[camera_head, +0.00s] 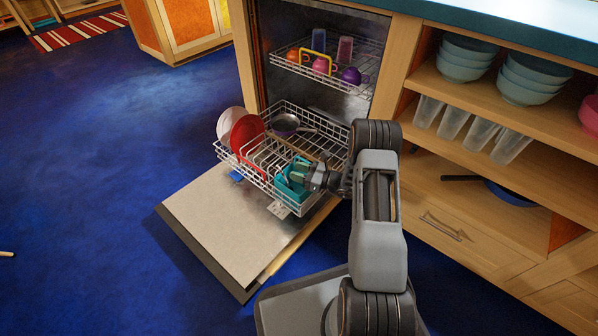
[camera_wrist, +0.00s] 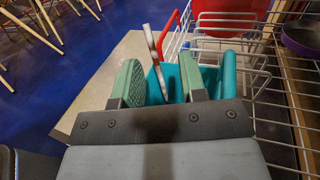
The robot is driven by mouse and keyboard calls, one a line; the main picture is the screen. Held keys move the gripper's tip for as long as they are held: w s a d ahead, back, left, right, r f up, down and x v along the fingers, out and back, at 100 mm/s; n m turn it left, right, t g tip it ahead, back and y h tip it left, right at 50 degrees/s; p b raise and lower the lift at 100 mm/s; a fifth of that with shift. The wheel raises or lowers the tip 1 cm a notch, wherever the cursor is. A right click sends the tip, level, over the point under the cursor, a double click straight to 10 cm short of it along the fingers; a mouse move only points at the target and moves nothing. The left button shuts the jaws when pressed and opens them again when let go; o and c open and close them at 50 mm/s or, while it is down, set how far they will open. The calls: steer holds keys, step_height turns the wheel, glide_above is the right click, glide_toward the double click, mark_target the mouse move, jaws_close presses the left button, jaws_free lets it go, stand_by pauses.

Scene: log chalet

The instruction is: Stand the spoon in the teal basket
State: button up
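The teal basket (camera_head: 293,179) sits in the front right part of the pulled-out lower dishwasher rack; its teal walls show in the wrist view (camera_wrist: 229,76). My gripper (camera_head: 307,172) is at the basket. In the wrist view its two green fingers (camera_wrist: 160,82) stand apart, open. A thin pale grey utensil, seemingly the spoon (camera_wrist: 155,55), rises nearly upright between the fingers, with gaps on both sides. It stands against the teal, slightly tilted. Its lower end is hidden behind my gripper, so I cannot tell how deep it sits.
A red bar-like piece (camera_wrist: 169,32) is close beside the utensil. The lower rack (camera_head: 262,160) also holds a red plate (camera_head: 247,134), a pale plate (camera_head: 229,124) and a dark pan (camera_head: 285,124). Cups fill the upper rack (camera_head: 352,72). The open dishwasher door (camera_head: 225,220) lies below.

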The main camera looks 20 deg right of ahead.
steer(key=p+v, duration=0.4)
steer(key=v, duration=0.9)
steer(key=shift+s+d, duration=0.25)
steer(key=shift+d, duration=0.05)
stand_by(0.5)
steer(key=s+a+r+n+g+h+p, duration=0.15)
steer(key=a+r+n+g+p, duration=0.35)
steer(key=r, duration=0.6)
steer(key=s+a+r+n+g+h+p, duration=0.1)
steer(key=s+a+r+n+g+p, duration=0.2)
steer(key=r+p, duration=0.6)
steer(key=s+a+r+n+g+h+p, duration=0.1)
steer(key=a+r+n+g+p, duration=0.3)
steer(key=r, duration=0.9)
steer(key=s+r+n+t+h+p, duration=0.1)
steer(key=s+r+n+h+p, duration=0.2)
steer(key=r+p, duration=0.3)
steer(key=s+r+n+t+h+p, duration=0.2)
steer(key=s+r+n+h+p, duration=0.2)
steer(key=r, duration=1.1)
steer(key=s+r+n+t+h+p, duration=0.1)
steer(key=s+r+n+h+p, duration=0.3)
steer(key=r+p, duration=0.6)
steer(key=n, duration=0.2)
steer(key=shift+s+a+r+n+t, duration=0.15)
steer(key=shift+s+a+n+t, duration=0.15)
steer(key=shift+s+a+t, duration=0.1)
